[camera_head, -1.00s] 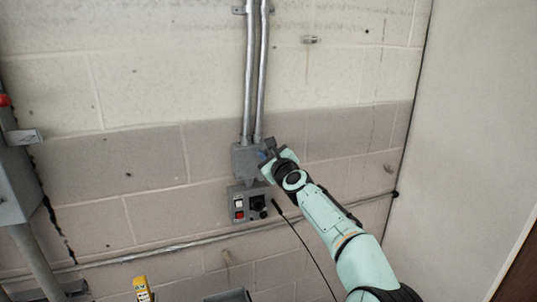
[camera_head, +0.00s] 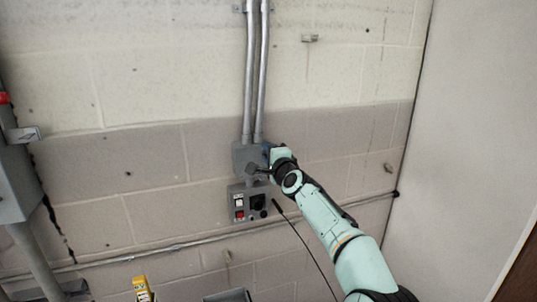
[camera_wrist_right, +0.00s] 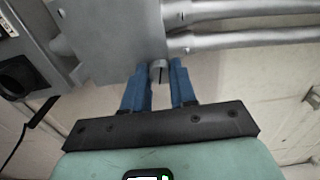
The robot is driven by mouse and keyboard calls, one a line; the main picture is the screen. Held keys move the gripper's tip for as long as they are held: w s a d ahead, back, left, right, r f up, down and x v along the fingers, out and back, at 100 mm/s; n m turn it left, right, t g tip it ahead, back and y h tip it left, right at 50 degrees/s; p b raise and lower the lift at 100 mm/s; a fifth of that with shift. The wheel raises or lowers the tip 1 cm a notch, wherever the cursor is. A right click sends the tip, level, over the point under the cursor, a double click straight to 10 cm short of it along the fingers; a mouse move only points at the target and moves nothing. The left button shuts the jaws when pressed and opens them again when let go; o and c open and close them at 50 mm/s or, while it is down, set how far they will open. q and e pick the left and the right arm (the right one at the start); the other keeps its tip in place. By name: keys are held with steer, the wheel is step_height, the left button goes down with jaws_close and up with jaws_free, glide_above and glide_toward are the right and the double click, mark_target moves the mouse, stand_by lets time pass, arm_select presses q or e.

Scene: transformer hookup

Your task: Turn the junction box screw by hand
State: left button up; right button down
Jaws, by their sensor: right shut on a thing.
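The grey junction box (camera_head: 242,158) is fixed to the wall under two metal conduits, and it fills the upper middle of the right wrist view (camera_wrist_right: 118,35). Its small grey slotted screw (camera_wrist_right: 158,72) sticks out of the box's side between the two blue fingers. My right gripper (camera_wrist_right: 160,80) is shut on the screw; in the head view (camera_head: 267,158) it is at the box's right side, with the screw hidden. My left gripper is not in view.
A grey control box (camera_head: 249,203) with a red switch and a black knob is mounted just below. A black cable (camera_head: 297,236) hangs beside it. A horizontal pipe (camera_head: 180,245) crosses the lower wall. A yellow device (camera_head: 141,288) is at the bottom.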

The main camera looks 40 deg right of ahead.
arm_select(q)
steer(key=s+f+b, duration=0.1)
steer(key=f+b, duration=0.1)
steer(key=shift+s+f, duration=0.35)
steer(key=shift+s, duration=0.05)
arm_select(e)
steer(key=n, duration=1.8)
steer(key=shift+s+d+n, duration=0.1)
steer(key=shift+d+n, duration=0.05)
steer(key=shift+n, duration=0.25)
steer(key=c, duration=0.9)
jaws_free()
steer(key=shift+f, duration=0.1)
